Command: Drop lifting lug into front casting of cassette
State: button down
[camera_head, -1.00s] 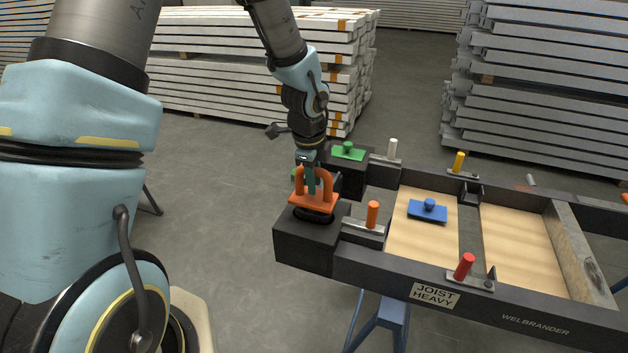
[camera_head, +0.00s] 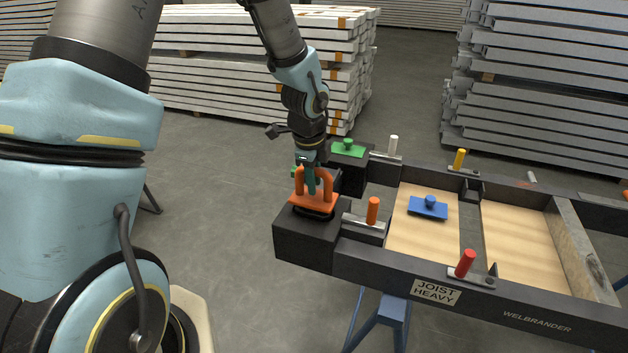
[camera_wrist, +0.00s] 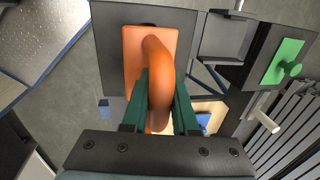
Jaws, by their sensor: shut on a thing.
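My gripper (camera_head: 312,186) is shut on one loop of the lug. In the wrist view, the green fingers of my gripper (camera_wrist: 160,104) stand on both sides of the orange loop (camera_wrist: 158,62). The lug's plate covers the casting's opening, so how deep its lower part sits is hidden. The casting (camera_wrist: 110,50) shows around the plate in the wrist view.
An orange-handled pin (camera_head: 373,211) stands just right of the casting. A green plate with a knob (camera_head: 348,149) lies on the far casting, beside a white-handled pin (camera_head: 393,146). A blue plate (camera_head: 428,208) lies on the wood panel. A red-handled pin (camera_head: 466,263) stands on the near rail.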

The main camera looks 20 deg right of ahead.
jog(key=shift+f+b, duration=1.35)
jog(key=shift+f, duration=0.45)
dwell(1.3)
